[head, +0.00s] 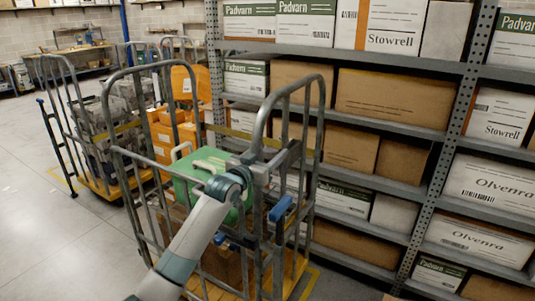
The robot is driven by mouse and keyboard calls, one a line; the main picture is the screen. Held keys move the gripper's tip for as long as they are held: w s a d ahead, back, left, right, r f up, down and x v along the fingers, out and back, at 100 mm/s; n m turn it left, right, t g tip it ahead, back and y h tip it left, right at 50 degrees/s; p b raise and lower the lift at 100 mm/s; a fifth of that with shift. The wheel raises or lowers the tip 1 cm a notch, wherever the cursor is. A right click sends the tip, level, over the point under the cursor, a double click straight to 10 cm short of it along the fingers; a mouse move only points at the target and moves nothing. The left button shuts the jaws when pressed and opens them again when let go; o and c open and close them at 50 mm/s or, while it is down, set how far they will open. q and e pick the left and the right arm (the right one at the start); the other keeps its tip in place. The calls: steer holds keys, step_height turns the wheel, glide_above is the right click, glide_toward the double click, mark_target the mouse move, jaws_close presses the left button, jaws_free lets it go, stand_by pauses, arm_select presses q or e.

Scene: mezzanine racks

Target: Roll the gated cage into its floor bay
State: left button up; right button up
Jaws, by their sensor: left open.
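The near cage (117,150), grey tubes on a yellow base, stands in front of the rack. It holds a green crate (198,166) with pale handles and some brown boxes low down. A blue latch-like part (281,208) shows on its right side. My left arm reaches up from the bottom across the cage's near side. My left gripper (266,167) is open at the cage's right-hand tubes, below the curved top bar. I cannot tell whether it touches a tube. My right gripper is out of view. Yellow floor lines (309,283) show beside the cage's base at the right.
A metal rack (400,58) full of cartons runs along the right, close beside the cage. A second cage (75,112) with grey bins stands behind at the left, with orange containers (160,135) between. Open grey floor (45,240) lies at the left.

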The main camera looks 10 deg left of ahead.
arm_select(q)
steer(key=d+b+v, duration=0.2)
steer(key=b+v, duration=0.3)
steer(key=v, duration=1.2)
steer(key=shift+s+h, duration=0.3)
steer(key=shift+s, duration=0.15)
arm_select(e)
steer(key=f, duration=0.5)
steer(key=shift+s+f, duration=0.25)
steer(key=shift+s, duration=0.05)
arm_select(q)
steer(key=shift+f, duration=0.1)
